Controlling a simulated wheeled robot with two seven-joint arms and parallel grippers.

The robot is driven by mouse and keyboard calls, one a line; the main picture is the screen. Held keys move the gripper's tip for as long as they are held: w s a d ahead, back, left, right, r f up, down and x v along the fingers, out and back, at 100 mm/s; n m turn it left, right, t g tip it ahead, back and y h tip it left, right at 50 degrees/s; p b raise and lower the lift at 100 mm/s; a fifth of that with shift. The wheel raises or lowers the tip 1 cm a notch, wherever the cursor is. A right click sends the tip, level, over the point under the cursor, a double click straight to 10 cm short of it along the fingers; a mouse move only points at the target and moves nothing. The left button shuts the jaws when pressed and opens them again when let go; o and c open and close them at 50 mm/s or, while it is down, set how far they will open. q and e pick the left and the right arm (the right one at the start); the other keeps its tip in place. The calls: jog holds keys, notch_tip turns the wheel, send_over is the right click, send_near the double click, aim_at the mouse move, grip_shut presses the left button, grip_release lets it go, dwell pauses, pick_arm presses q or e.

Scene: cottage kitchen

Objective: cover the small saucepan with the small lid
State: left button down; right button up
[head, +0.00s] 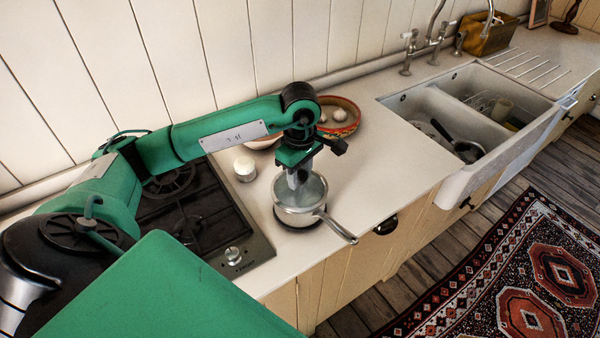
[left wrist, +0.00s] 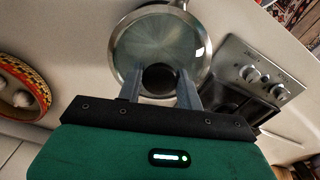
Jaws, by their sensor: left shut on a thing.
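The small saucepan (head: 297,218) is steel and stands on the pale counter right of the hob, its handle pointing to the front right. The small lid (head: 308,188) is glass with a steel rim and is over the saucepan's mouth. It fills much of the left wrist view (left wrist: 150,43), where its dark knob (left wrist: 159,77) is between my fingers. My left gripper (head: 297,180) points down and is shut on the knob; it also shows in the left wrist view (left wrist: 160,85). I cannot tell whether the lid's rim rests fully on the pan. My right gripper is out of view.
A white jar (head: 244,169) stands left of the saucepan. A patterned bowl with garlic (head: 351,127) is behind my arm. The hob (head: 250,255) is at left, the sink (head: 415,103) with a dark pan at right. Counter right of the saucepan is clear.

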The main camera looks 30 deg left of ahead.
aim_at(300, 175)
pick_arm(q)
jog(key=shift+f+b, duration=0.35)
jog(key=shift+f, duration=0.05)
jog(key=c, duration=1.2)
grip_release()
jog(key=shift+r+p, duration=1.35)
jog(key=shift+r, duration=1.5)
jog(key=shift+r+p, duration=1.1)
jog(key=shift+r, duration=1.6)
